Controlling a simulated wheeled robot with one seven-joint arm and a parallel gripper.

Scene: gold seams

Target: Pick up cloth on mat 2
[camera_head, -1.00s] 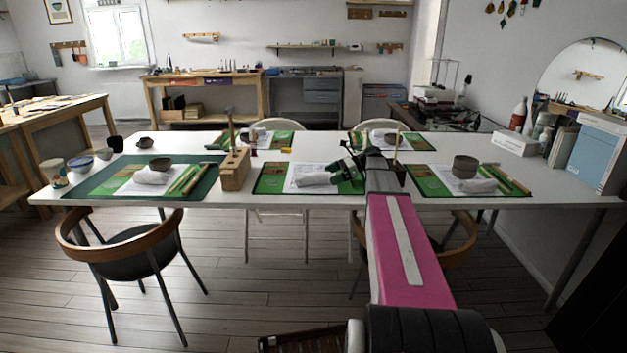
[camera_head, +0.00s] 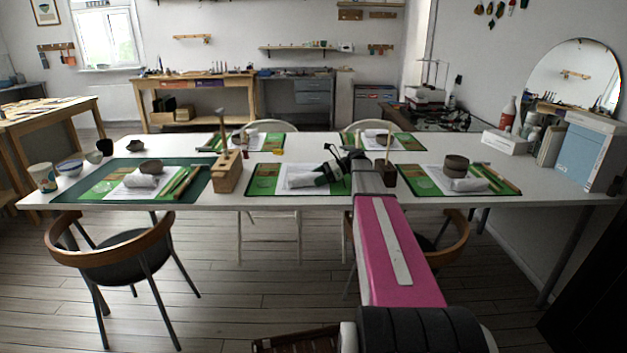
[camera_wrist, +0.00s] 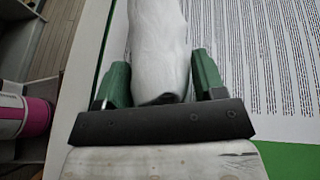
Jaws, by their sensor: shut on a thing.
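The white rolled cloth (camera_head: 303,180) lies over the printed sheet on the front middle green mat (camera_head: 262,187). My gripper (camera_head: 322,176) is over that mat at the cloth's right end. In the wrist view, the cloth (camera_wrist: 157,38) runs between the green fingers of my gripper (camera_wrist: 160,75). The fingers are shut on it, one along each side. The cloth's near end sits close to the dark gripper bar. The sheet with lines of print (camera_wrist: 262,70) lies beneath. I cannot tell whether the cloth is clear of the sheet.
A wooden tool block (camera_head: 227,172) stands left of the mat, and a dark holder (camera_head: 383,174) with a stick stands to its right. Other mats with bowls and cloths lie around the white table (camera_head: 330,204). Chairs, including a wooden-backed one (camera_head: 122,243), stand around it.

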